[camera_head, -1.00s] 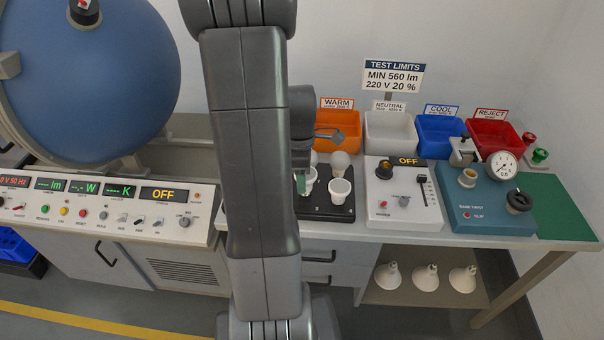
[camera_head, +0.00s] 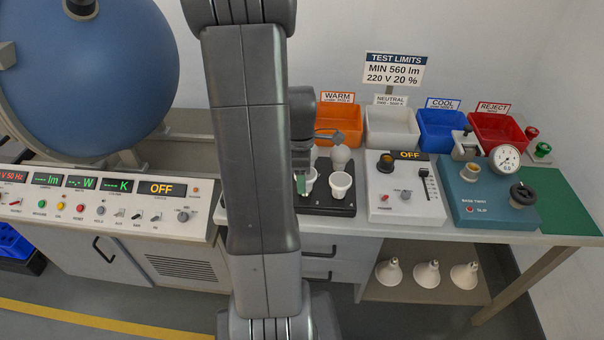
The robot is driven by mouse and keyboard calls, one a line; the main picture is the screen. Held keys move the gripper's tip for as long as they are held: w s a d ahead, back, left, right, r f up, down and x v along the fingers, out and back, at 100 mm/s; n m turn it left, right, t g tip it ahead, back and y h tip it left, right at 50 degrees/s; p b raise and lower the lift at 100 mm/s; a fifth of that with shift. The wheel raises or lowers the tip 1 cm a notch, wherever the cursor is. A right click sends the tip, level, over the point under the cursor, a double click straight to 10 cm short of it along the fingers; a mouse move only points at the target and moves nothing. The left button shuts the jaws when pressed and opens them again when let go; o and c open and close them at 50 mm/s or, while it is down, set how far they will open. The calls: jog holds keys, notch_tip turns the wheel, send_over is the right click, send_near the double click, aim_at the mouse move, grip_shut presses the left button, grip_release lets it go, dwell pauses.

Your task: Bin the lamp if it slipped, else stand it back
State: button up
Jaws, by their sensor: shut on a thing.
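My gripper (camera_head: 338,139) is shut at the top of a white lamp (camera_head: 341,157) at the back of the black lamp rack (camera_head: 329,208). Whether the lamp rests in the rack or is held just above it I cannot tell. The red reject bin (camera_head: 498,131) stands at the back right. The teal base twist tester (camera_head: 490,205) has a gauge, a black knob and a red light marked SLIP (camera_head: 469,210). I cannot tell for sure whether that light is lit. My arm hides the rack's left part.
White cups (camera_head: 340,186) stand at the rack's front. Orange (camera_head: 338,121), white (camera_head: 391,128) and blue (camera_head: 440,131) bins line the back. A dimmer box (camera_head: 405,201) reading OFF sits between rack and tester. The green mat (camera_head: 568,203) at right is clear.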

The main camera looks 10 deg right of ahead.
jog(key=shift+f+b, duration=0.45)
jog(key=shift+f, duration=0.3)
jog(key=o, duration=1.1)
jog(key=r, duration=1.3)
jog(key=shift+w+a+r, duration=0.15)
jog(key=shift+w+r, duration=0.05)
jog(key=shift+r, duration=0.2)
jog(key=shift+f, duration=0.15)
jog(key=f, duration=1.3)
jog(key=shift+s+f, duration=0.2)
jog(key=shift+f, duration=0.05)
jog(key=shift+r+p, duration=0.35)
jog(key=shift+r, duration=0.1)
